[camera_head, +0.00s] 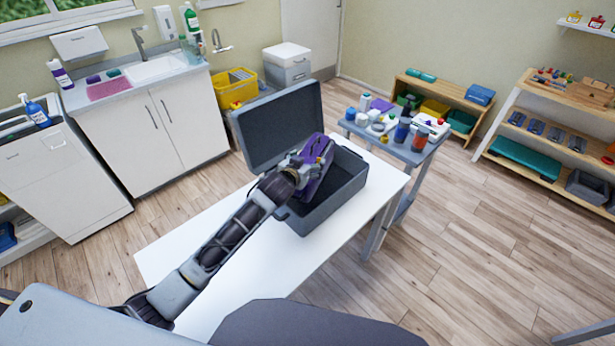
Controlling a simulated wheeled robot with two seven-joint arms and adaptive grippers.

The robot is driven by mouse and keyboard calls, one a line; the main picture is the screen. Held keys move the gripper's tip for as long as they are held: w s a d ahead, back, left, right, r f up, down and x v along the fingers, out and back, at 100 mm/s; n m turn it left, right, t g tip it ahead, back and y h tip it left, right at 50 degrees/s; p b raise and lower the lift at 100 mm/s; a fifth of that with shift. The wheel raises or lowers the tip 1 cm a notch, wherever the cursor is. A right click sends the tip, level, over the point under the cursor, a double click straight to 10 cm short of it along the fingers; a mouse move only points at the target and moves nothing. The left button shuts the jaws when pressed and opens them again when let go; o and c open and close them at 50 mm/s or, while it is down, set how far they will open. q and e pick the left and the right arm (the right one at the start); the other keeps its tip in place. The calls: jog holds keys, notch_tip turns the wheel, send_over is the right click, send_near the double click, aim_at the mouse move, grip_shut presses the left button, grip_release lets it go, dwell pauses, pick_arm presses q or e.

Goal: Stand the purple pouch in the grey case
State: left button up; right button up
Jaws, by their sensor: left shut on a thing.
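The grey case (327,212) stands on the white table with its lid (278,122) up at the back left. My left gripper (309,170) reaches over the case from the front left and is shut on the purple pouch (318,178). The pouch is roughly upright, over or partly inside the case's open body. The gripper hides part of the pouch, and I cannot tell whether its lower edge touches the case floor. My right gripper is not in view.
The white table (222,282) is bare in front and to the left of the case. A grey trolley (408,150) crowded with bottles and small items stands just behind to the right. A sink cabinet (160,130) is at the back left, and shelves (545,150) are at the right.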

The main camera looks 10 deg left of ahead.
pick_arm(q)
jog(key=shift+f, duration=2.95)
